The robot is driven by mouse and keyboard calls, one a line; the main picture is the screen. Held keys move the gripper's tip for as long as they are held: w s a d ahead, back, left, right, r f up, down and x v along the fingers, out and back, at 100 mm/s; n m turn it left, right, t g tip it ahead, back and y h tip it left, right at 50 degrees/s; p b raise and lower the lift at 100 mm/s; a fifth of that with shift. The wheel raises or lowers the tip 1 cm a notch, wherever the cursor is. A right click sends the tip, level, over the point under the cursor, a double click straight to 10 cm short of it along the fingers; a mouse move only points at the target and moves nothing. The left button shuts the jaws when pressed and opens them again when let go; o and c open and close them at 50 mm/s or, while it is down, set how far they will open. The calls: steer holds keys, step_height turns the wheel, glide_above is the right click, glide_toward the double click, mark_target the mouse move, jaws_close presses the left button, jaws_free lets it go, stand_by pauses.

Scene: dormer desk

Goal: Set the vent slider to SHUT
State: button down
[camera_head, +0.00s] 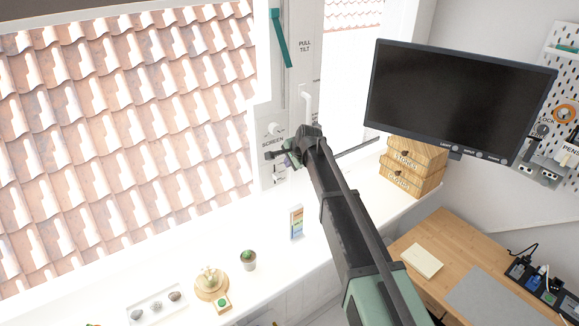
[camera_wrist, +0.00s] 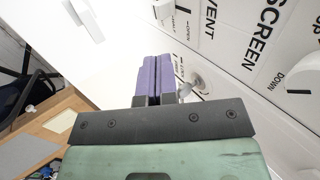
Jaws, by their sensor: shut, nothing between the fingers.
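My gripper (camera_head: 290,157) is in front of the white control panel (camera_head: 303,70) beside the window in the head view. In the wrist view its purple fingers (camera_wrist: 153,77) are together, with nothing between them. The VENT label (camera_wrist: 211,20) is on the panel, with a small OPEN marking beside it. A pale block (camera_wrist: 163,10) near that marking, beyond the fingertips, looks like the vent slider. The fingers appear apart from it. The slider's exact position is unclear, and my gripper and arm cover that part of the panel in the head view.
A round knob (camera_head: 276,129) by the SCREEN label is close to my gripper. A white handle (camera_head: 306,100) is above it. The sill below holds a small cactus (camera_head: 248,260) and a coloured card (camera_head: 296,222). A monitor (camera_head: 460,98) and wooden drawers (camera_head: 413,165) are at right.

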mark_target(279, 176)
steer(key=b+x, duration=0.8)
steer(key=x, duration=0.3)
steer(key=shift+s, duration=0.1)
steer(key=shift+a+f, duration=0.1)
steer(key=shift+f, duration=0.05)
step_height(279, 176, down, 4)
steer(key=b, duration=0.5)
steer(key=shift+f, duration=0.2)
